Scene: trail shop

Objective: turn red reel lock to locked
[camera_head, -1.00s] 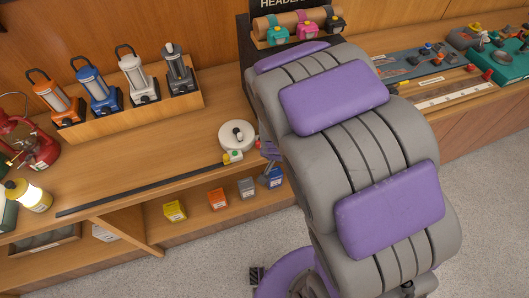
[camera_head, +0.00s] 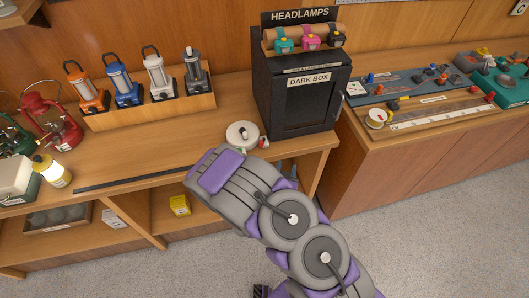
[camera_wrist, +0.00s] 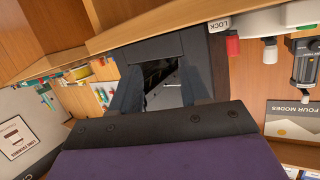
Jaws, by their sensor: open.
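A white reel (camera_head: 242,135) lies on the wooden bench in front of the dark box in the head view. In the wrist view, which is turned over, a small red lock knob (camera_wrist: 233,45) sits beside a white tag reading LOCK (camera_wrist: 219,25), close to a white body (camera_wrist: 275,20). I cannot tell which position the red knob is in. My gripper (camera_wrist: 163,92) shows two dark fingers spread apart with nothing between them. The red knob is to the right of the fingers, apart from them. In the head view my arm hides the gripper.
A dark box (camera_head: 310,95) under a headlamp rack stands right behind the reel. A lantern rack (camera_head: 150,110) stands at the left. A long black strip (camera_head: 130,178) lies along the bench front. Boxes sit on the shelf below. The counter (camera_head: 430,120) at right holds several tools.

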